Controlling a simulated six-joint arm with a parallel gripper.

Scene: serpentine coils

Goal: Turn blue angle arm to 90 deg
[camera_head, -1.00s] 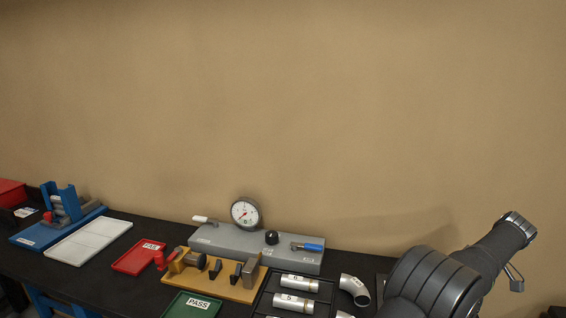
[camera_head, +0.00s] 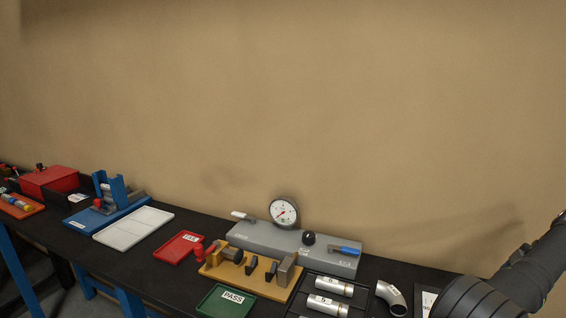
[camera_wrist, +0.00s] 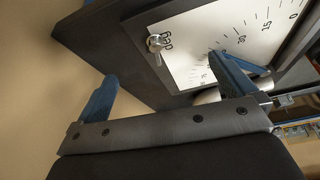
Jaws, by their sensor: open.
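In the wrist view, a white scale plate (camera_wrist: 205,45) with printed degree numbers and "DEG" is set on a dark block (camera_wrist: 85,35). A metal pin (camera_wrist: 156,43) stands near the lettering. A narrow blue strip (camera_wrist: 249,63), which looks like the blue angle arm, lies over the plate beside my right finger and is partly hidden by it. My gripper (camera_wrist: 162,68) is open, with blue fingers wide apart and nothing seen between them. The right finger overlaps the plate; I cannot tell whether it touches the strip.
On the black bench in the head view are a grey gauge block (camera_head: 290,243), a yellow fixture (camera_head: 242,282), a red tray (camera_head: 172,251), a green PASS tray (camera_head: 210,303), a white tray (camera_head: 115,238) and a blue fixture (camera_head: 85,219). Metal tubes (camera_head: 333,285) lie front right.

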